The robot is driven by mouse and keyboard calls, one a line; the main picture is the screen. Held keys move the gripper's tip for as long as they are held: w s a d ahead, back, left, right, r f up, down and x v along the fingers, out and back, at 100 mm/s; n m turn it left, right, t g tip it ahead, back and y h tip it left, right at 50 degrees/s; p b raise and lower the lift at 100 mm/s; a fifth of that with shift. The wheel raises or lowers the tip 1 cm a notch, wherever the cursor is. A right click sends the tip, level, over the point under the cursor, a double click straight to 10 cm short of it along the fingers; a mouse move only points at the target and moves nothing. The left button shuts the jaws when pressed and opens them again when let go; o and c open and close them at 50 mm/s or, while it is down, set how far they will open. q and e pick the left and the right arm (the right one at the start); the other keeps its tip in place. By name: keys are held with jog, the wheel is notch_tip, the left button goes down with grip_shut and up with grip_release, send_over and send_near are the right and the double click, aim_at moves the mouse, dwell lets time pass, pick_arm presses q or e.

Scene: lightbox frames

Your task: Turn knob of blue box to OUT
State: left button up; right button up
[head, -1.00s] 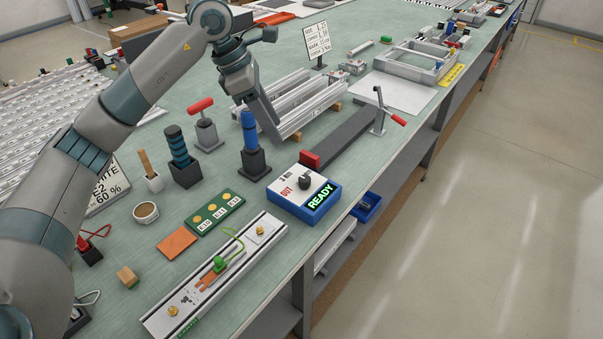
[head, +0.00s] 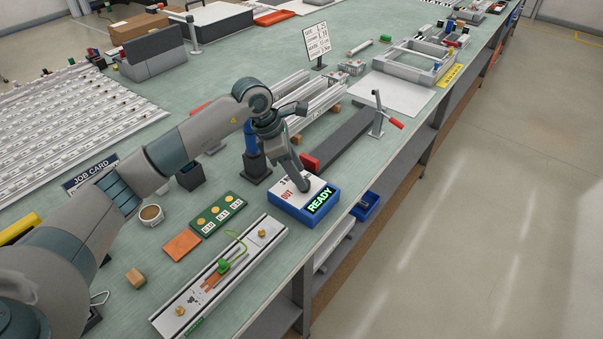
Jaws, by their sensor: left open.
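The blue box (head: 297,214) sits near the table's front edge, right of the middle of the head view. Its white top carries red OUT lettering on the left part and a green READY display (head: 320,200) on the right. My left gripper (head: 302,186) points down at the box's top, over the spot of the dark knob. The knob is hidden behind the gripper, so I cannot tell its setting or whether the fingers touch it. The left gripper is open, though the gap between its fingers hardly shows. My right gripper is not in view.
A silver rail fixture (head: 215,282) with a green wire lies in front of the box. A green board (head: 217,213) lies to its left. A red-ended dark bar (head: 345,140) lies behind it. A blue bin (head: 366,206) sits below the table edge.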

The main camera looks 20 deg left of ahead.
pick_arm(q)
jog(key=shift+x, duration=1.35)
jog(key=c, duration=1)
